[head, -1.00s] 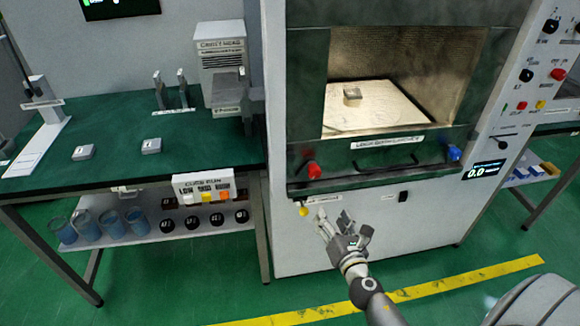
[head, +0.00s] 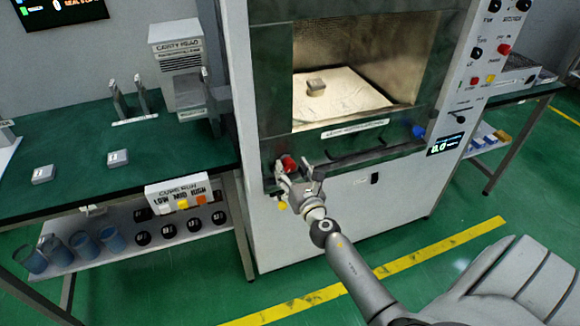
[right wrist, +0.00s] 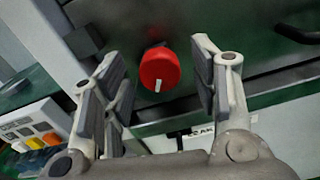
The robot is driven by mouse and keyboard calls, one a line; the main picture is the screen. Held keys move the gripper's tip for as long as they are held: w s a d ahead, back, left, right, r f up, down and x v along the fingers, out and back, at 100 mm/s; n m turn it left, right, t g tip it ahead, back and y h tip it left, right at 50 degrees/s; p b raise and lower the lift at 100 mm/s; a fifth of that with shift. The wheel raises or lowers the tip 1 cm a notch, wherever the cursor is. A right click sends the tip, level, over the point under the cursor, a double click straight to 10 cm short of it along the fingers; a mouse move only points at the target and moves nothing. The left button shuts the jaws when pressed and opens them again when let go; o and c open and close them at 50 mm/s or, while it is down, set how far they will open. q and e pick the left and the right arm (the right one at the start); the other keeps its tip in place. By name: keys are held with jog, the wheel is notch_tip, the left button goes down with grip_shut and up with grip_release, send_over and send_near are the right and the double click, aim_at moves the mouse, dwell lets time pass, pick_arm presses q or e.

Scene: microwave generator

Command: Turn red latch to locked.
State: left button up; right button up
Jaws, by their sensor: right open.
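The red latch (head: 288,164) is a round red knob at the lower left of the green front frame of the microwave chamber (head: 345,150). In the right wrist view the red latch (right wrist: 160,69) shows a short white mark pointing down. My right gripper (head: 284,180) is at the latch in the head view, partly covering it. In the right wrist view my right gripper (right wrist: 160,75) is open, its fingers on either side of the knob with gaps visible; contact is not seen. My left gripper is not in view.
A blue knob (head: 418,131) sits at the right of the same frame. A yellow button (head: 282,206) lies just below the gripper. The cure run button box (head: 180,194) hangs on the green table (head: 80,185) to the left. Floor in front is clear.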

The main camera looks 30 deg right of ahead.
jog(key=shift+x, duration=0.8)
jog(key=c, duration=1.1)
jog(key=shift+o, duration=0.2)
jog(key=shift+m, duration=0.3)
jog(key=m+b, duration=0.1)
jog(key=m, duration=0.3)
jog(key=shift+s+f, duration=0.1)
jog(key=m, duration=0.4)
jog(key=shift+m+b, duration=0.3)
jog(key=shift+m, duration=0.1)
jog(key=m, duration=0.4)
jog(key=shift+m, duration=2.3)
